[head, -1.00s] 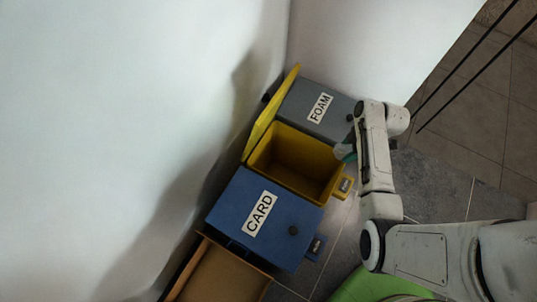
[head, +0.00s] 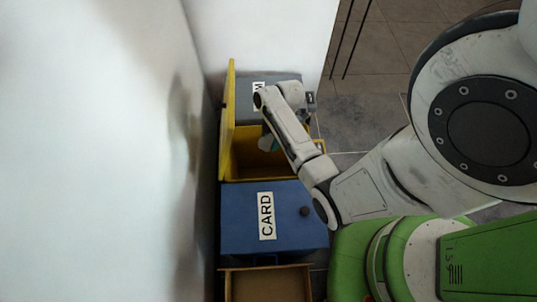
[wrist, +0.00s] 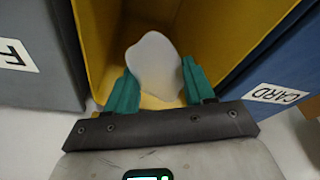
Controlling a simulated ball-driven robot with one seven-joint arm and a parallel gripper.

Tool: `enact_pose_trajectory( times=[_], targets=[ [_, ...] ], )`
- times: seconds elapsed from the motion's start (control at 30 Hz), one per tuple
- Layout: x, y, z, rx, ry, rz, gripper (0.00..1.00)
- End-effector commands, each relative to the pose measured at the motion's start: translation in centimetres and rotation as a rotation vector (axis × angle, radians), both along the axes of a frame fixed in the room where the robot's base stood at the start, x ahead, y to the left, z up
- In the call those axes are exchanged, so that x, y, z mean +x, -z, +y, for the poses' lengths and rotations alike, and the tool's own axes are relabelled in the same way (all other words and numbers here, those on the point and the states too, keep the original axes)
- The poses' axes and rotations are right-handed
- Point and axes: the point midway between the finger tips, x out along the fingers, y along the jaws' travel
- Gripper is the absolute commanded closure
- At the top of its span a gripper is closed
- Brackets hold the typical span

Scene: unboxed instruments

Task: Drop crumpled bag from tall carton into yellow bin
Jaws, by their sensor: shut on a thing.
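The yellow bin (head: 243,158) stands open between the grey and blue bins, its lid (head: 231,105) upright against the wall. In the wrist view its yellow inside (wrist: 222,40) lies under my gripper. My gripper (wrist: 158,76), with green fingers, is shut on a pale, whitish crumpled bag (wrist: 154,55). The bag hangs over the bin's opening; how far it is above the floor of the bin I cannot tell.
The blue CARD bin (head: 285,235) stands nearer, lid shut. The grey FOAM bin (head: 285,83) stands behind, its label partly hidden by my arm. A brown open cardboard box (head: 227,288) shows at the bottom; I cannot tell if it is the tall carton. A white wall runs along the left.

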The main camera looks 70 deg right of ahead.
Motion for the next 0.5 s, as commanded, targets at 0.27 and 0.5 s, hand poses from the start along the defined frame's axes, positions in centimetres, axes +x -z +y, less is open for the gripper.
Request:
enact_pose_trajectory(
  times=[0.27, 0.5],
  targets=[
    [0.0, 2.8, 0.0, -0.001, 0.0, -0.001, 0.75],
    [0.0, 2.7, 0.0, -0.001, 0.0, -0.001, 0.75]
  ],
)
